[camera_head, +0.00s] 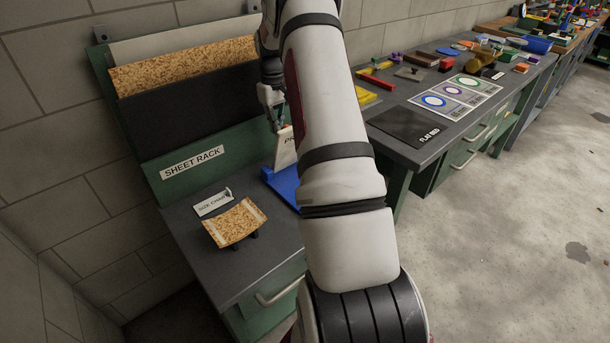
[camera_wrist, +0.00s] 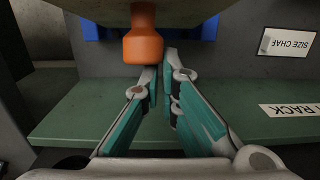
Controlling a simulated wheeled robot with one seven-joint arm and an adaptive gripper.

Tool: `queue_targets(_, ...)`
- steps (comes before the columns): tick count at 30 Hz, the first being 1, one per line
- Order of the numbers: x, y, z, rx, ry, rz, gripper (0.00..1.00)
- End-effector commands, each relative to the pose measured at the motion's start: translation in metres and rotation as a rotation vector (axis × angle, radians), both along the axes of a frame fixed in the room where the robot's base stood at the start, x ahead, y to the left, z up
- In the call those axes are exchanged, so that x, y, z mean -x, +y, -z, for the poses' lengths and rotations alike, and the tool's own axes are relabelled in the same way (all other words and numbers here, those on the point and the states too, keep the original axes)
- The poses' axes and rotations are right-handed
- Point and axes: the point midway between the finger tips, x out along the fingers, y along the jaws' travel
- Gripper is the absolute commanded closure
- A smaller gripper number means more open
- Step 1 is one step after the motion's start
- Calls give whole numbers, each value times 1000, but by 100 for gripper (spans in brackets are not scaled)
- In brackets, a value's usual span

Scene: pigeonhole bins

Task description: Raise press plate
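The press plate (camera_head: 285,150) is a pale panel with partly hidden lettering. It stands steeply tilted on a blue base (camera_head: 283,186) at the back of the near bench. An orange knob shows at its top edge and is large in the wrist view (camera_wrist: 142,45). My gripper (camera_head: 277,122) is down by the plate's top edge. In the wrist view my teal-sided fingers (camera_wrist: 160,72) are close together with only a thin gap. The knob is beside and beyond the fingertips, not clearly between them. My arm hides the plate's right part.
The sheet rack (camera_head: 166,150) with upright sheets stands behind left. A tan sheet (camera_head: 234,223) lies on a small dark stand in front of a size chart card (camera_head: 213,203). A longer bench with a flat bed mat (camera_head: 409,125) and several objects is at right.

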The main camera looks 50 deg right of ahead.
Motion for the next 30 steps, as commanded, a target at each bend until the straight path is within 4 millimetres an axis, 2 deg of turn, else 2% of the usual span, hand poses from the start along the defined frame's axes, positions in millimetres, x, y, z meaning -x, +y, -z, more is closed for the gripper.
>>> queue_targets(1, 8, -16, -2, 27, 2, 11, 100)
queue_targets(3, 9, -17, -3, 29, 2, 12, 100)
queue_targets(4, 9, -17, -3, 29, 1, 12, 88)
queue_targets(8, 9, -16, -3, 27, 1, 12, 60)
queue_targets(17, 7, -12, -5, 21, 1, 8, 60)
queue_targets(30, 4, -11, -51, 19, -1, 6, 60)
